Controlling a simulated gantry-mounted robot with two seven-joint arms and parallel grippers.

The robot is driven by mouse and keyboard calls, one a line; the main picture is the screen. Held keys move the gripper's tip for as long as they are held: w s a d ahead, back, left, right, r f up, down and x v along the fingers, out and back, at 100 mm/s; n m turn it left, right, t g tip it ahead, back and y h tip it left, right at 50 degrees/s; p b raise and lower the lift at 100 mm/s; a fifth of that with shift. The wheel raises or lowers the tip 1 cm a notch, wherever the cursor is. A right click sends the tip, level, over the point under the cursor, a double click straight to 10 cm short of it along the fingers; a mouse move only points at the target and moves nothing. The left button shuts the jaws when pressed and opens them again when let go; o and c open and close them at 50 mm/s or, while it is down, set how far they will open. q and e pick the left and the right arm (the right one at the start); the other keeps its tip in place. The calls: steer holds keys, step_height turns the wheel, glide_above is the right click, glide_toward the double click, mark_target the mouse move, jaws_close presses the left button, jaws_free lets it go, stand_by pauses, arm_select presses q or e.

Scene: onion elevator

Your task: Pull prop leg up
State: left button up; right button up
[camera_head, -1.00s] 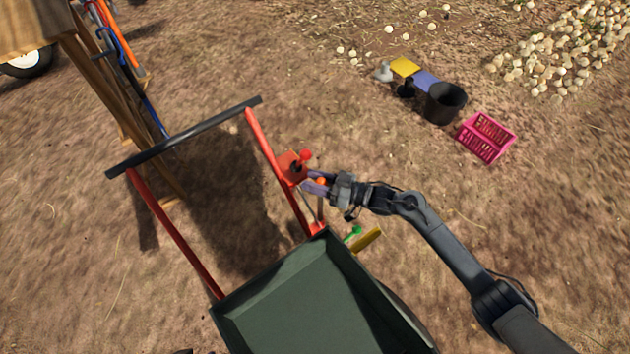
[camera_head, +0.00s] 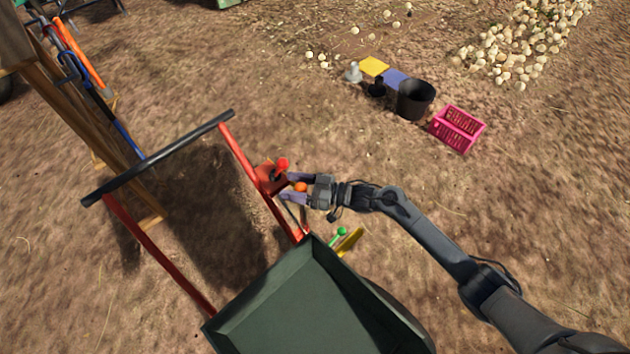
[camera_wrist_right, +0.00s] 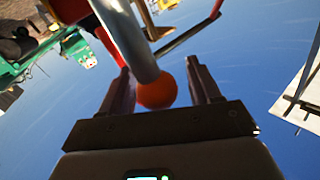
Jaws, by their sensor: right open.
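The green cart (camera_head: 315,305) has red handle bars and a black crossbar (camera_head: 158,157). A red bracket with a red knob (camera_head: 282,163) sits on its right bar. An orange ball knob (camera_head: 300,187) is beside that bar, below the bracket. My right gripper (camera_head: 287,187) is open, with its fingers on either side of the orange knob. In the right wrist view the orange knob (camera_wrist_right: 157,92) lies between the open fingers (camera_wrist_right: 160,85), next to a grey tube (camera_wrist_right: 130,42). I cannot tell which rod is the prop leg. My left gripper is out of view.
A green knob (camera_head: 341,231) and a yellow part (camera_head: 352,241) stick out beside the cart's tub. A wooden frame with tools stands at the left. A black bucket (camera_head: 416,99) and pink crate (camera_head: 460,128) are on the ground behind. Open dirt lies between.

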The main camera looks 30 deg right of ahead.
step_height(320, 180, down, 13)
steer(key=b, duration=1.2)
steer(key=p+v, duration=0.3)
steer(key=v, duration=0.5)
step_height(320, 180, up, 16)
steer(key=w+a+t+h+p, duration=0.15)
steer(key=h+p, duration=0.35)
steer(key=p, duration=0.9)
steer(key=s+r+m+g+h+p, duration=0.2)
steer(key=s+r+h+p, duration=0.2)
steer(key=s+r+p, duration=0.4)
steer(key=s+r+m+g+h+p, duration=0.2)
steer(key=s+r+p, duration=0.6)
steer(key=r+p, duration=0.6)
steer(key=shift+a+h+p, duration=0.15)
steer(key=shift+h+p, duration=0.75)
steer(key=shift+p, duration=0.9)
